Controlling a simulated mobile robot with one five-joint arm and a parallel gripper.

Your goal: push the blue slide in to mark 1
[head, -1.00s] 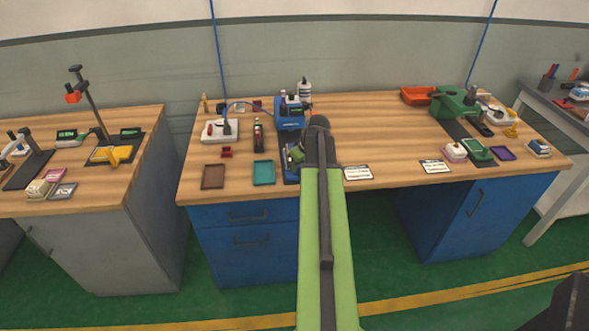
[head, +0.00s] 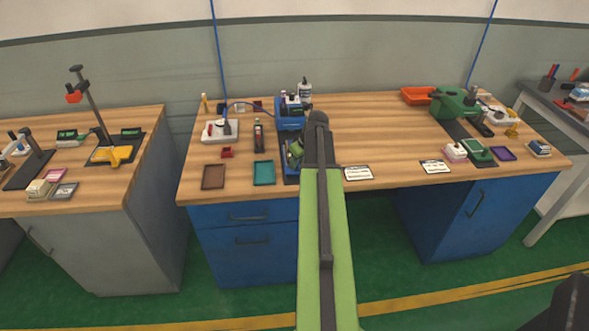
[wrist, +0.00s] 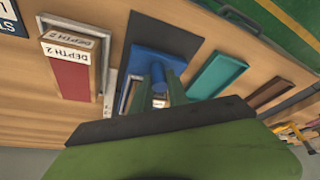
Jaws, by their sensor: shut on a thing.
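The blue slide (wrist: 150,60) lies on a dark mat (wrist: 172,27) in the wrist view, with a round blue knob standing up from it. My gripper (wrist: 161,84) is shut on this knob, one finger on each side. In the head view my gripper (head: 295,151) is small, partly hidden behind my green arm, at the front of the middle bench. I cannot make out mark 1; the parts beneath the fingers are mostly hidden.
A teal tray (wrist: 217,75) and a brown tray (wrist: 270,92) lie right of the slide in the wrist view. A framed block labelled DEPTH 2 (wrist: 70,50) is on the left. A blue device (head: 290,118) stands farther back on the bench (head: 370,125).

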